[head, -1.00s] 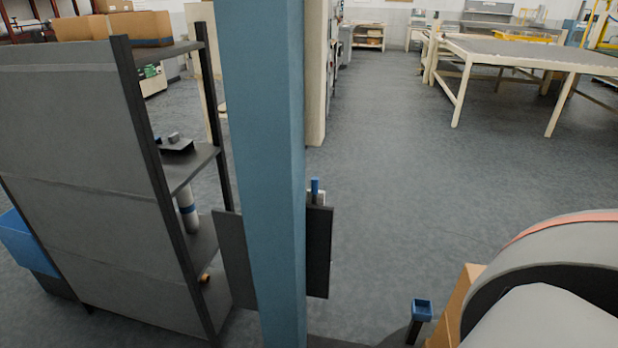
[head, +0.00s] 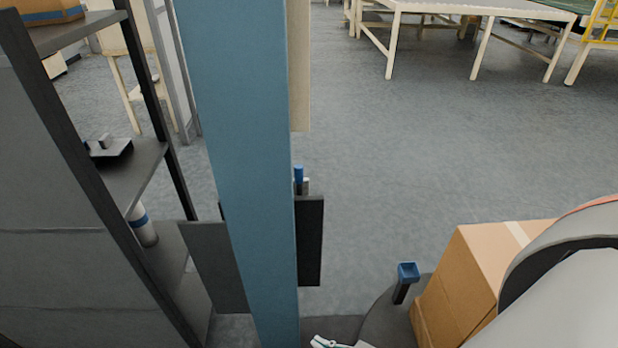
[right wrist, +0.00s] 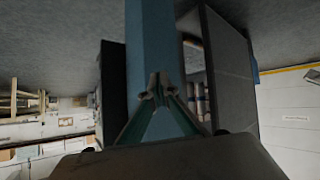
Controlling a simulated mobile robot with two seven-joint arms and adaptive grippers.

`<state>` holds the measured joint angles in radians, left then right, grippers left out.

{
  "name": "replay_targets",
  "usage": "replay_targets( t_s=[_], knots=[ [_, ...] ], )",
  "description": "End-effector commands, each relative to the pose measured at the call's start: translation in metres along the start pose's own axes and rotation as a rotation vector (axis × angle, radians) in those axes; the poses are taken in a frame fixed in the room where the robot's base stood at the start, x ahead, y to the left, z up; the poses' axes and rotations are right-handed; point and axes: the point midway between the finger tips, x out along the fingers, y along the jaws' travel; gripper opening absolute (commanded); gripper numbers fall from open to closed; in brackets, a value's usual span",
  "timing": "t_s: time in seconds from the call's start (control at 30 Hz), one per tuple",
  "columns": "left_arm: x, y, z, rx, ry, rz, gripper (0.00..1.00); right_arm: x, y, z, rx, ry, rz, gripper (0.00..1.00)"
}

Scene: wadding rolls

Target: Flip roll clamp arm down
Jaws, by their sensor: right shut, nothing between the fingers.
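A short dark arm with a blue square end (head: 407,272) stands tilted up from a dark rounded base (head: 378,318) at the lower middle right of the head view; it looks like the roll clamp arm, though I cannot be sure. My right gripper (head: 322,343) just enters the bottom edge of the head view, left of that arm and apart from it. In the right wrist view, its fingertips (right wrist: 158,92) are together and empty, in front of the blue column. The clamp arm cannot be made out there. My left gripper is not in view.
A blue column (head: 245,170) rises left of centre, with dark panels and a blue-tipped upright piece (head: 299,180) beside it. A grey shelf unit (head: 60,220) stands at left. A cardboard box (head: 470,285) is right of the clamp arm. Open floor (head: 430,130) lies beyond.

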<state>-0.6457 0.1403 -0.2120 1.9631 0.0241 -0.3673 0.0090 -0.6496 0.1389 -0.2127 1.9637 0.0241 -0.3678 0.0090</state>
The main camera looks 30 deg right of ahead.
Motion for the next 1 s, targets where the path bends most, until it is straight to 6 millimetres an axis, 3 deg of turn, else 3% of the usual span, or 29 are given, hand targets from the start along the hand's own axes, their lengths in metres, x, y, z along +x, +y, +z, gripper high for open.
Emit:
replay_targets(
  t_s=[0.27,0.33,0.4,0.47,0.63,0.7,0.8,0.9,1.0],
  knots=[
    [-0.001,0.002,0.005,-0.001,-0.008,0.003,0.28,0.0,0.0,0.0,0.0,0.001,0.0,0.0],
    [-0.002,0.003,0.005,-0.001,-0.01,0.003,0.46,0.0,0.003,0.0,-0.013,-0.001,0.002,0.0],
    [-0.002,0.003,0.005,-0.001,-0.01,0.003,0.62,0.002,0.017,-0.014,-0.075,0.022,0.017,0.0],
    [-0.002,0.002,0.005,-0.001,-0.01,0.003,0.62,0.003,0.037,-0.037,-0.18,0.058,0.043,0.0],
    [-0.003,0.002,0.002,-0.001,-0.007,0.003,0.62,-0.007,0.116,-0.148,-0.667,0.197,0.192,0.0],
    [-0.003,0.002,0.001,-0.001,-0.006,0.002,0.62,-0.019,0.141,-0.196,-0.867,0.243,0.272,0.0],
    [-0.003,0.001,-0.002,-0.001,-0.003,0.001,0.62,-0.038,0.166,-0.251,-1.1,0.285,0.379,0.0],
    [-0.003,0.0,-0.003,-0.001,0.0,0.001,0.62,-0.053,0.179,-0.285,-1.246,0.307,0.455,0.0],
    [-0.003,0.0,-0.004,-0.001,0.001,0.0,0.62,-0.059,0.184,-0.299,-1.31,0.312,0.49,0.0]
  ],
)
